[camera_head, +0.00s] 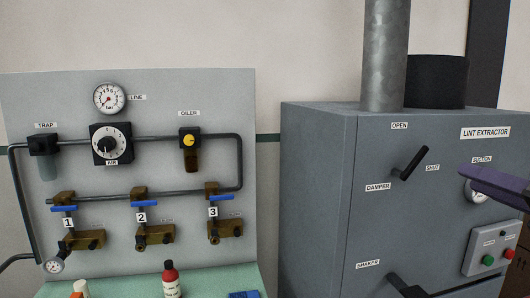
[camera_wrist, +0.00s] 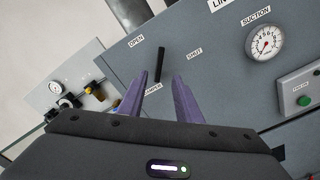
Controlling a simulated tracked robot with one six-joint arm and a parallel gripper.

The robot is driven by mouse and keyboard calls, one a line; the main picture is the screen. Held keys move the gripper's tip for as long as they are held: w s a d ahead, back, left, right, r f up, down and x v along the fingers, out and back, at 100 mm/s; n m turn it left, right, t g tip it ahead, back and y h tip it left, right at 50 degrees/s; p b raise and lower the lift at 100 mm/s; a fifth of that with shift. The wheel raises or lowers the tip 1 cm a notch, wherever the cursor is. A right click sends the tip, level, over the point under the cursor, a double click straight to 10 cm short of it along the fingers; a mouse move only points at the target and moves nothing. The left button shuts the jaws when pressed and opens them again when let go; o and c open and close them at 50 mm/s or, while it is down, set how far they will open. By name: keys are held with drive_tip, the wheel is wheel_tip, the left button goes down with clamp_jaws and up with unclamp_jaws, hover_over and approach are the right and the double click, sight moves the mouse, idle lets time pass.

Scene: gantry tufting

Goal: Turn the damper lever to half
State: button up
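The damper lever (camera_head: 413,163) is a black bar on the front of the grey lint extractor cabinet (camera_head: 320,190). It slants up and right from its pivot, between the OPEN label (camera_head: 399,126) and the SHUT label (camera_head: 432,168). In the wrist view the lever (camera_wrist: 161,64) stands beyond my fingertips, roughly in line with the gap between them. My gripper (camera_wrist: 160,78) is open and empty, its two purple fingers apart. In the head view a purple finger (camera_head: 497,184) shows at the right, apart from the lever. The lever's pivot is partly hidden in the wrist view.
The suction gauge (camera_head: 477,191) and a button box (camera_head: 492,248) sit right of the lever. The shaker handle (camera_head: 408,289) juts out below. A valve panel (camera_head: 200,95) stands to the left. The cabinet face around the lever is bare apart from labels.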

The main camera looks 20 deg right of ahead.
sight(420, 159)
drive_tip(key=shift+x, duration=6.9)
drive_tip(key=shift+c, duration=0.3)
clamp_jaws()
